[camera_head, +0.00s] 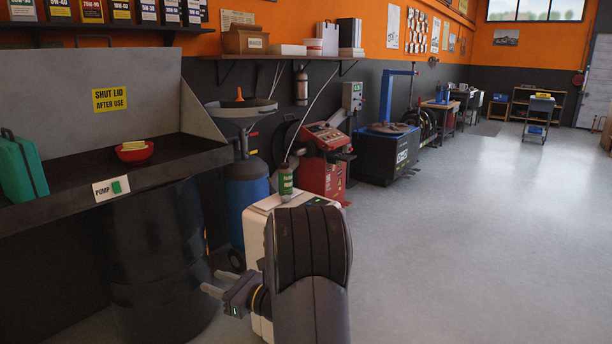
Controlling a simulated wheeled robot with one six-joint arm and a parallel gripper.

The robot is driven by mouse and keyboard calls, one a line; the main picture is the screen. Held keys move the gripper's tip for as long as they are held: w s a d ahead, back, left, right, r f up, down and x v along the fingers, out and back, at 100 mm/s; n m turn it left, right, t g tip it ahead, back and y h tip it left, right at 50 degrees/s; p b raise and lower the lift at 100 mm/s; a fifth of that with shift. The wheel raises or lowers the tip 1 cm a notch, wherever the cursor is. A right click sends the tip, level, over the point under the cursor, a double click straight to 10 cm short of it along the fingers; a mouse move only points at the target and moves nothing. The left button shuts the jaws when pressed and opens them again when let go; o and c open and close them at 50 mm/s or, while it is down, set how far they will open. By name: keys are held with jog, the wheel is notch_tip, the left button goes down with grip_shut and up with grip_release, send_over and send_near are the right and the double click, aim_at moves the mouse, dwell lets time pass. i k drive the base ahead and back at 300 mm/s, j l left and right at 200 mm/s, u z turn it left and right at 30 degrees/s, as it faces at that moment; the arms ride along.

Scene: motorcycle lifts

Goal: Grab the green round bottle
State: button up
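A green round bottle (285,182) with a pale label band shows near the middle of the camera_head view. It is upright, and its base appears to be at a pale, box-like top just behind my arm. My gripper (211,281) is low and to the left of the bottle, pointing left beside a black drum. Its two fingers are apart with nothing between them. The gripper is clear of the bottle.
A wash basin (70,197) on the black drum (160,262) holds a red bowl (134,152) and a green canister (20,168). A blue tank (246,195) and red machine (325,165) stand beyond. The floor (480,240) at right is clear.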

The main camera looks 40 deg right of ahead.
aim_at(285, 173)
jog(key=i+l+z, duration=0.2)
jog(key=i+l, duration=0.15)
jog(key=i+l+z, duration=0.25)
jog(key=i, duration=0.2)
jog(key=i+l+z, duration=0.2)
jog(key=i, duration=0.25)
jog(key=i+l+z, duration=0.25)
jog(key=i, duration=0.25)
